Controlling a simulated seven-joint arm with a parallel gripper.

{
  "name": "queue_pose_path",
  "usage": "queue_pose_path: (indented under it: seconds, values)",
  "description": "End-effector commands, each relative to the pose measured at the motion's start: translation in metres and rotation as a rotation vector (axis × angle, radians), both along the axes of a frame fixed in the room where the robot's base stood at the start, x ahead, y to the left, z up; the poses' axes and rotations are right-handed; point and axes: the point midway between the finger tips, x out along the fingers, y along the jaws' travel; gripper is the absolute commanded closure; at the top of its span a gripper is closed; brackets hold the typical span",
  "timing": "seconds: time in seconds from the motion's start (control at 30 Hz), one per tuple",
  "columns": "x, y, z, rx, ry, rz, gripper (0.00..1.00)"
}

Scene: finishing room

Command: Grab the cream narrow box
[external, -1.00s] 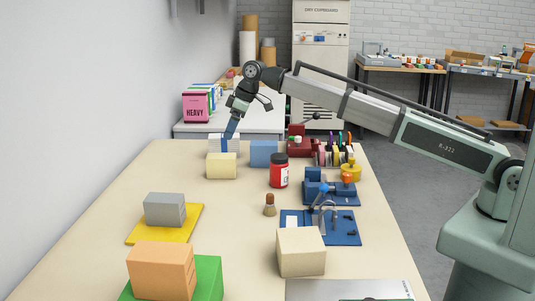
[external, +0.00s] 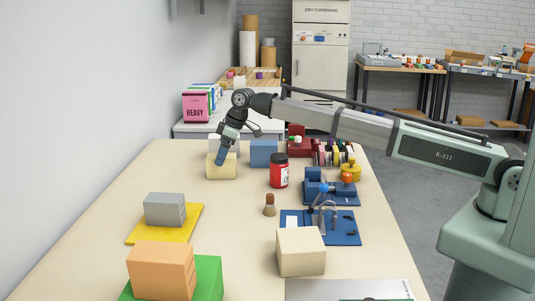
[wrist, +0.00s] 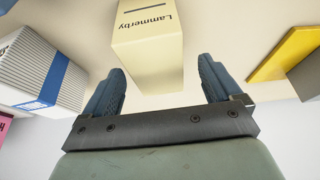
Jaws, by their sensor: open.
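A cream box (external: 222,171) stands on the table toward the far left in the external view. In the wrist view the cream box (wrist: 147,45) shows a dark line and the printed word "Lammerby". My gripper (external: 220,158) is over this box in the external view, its fingers tilted down and overlapping it. In the wrist view my gripper (wrist: 160,70) is open, with one blue finger to each side of the box's near end. I cannot tell how deep the fingers reach beside it. A larger cream block (external: 301,252) stands at the near right.
A white box with a blue band (wrist: 40,65) stands close by. A blue box (external: 264,153) and a red jar (external: 279,172) are to the right. A grey block (external: 165,210) sits on a yellow pad (external: 190,229).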

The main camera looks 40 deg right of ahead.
Motion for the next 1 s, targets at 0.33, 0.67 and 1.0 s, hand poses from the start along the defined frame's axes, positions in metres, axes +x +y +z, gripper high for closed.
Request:
queue_pose_path:
  seconds: [0.33,0.67,1.0]
  values:
    - [0.011,0.007,-0.039,-0.001,0.001,0.0,0.08]
    - [0.011,0.007,-0.04,0.0,0.0,0.0,0.08]
    - [0.011,0.007,-0.043,0.0,0.0,0.0,0.08]
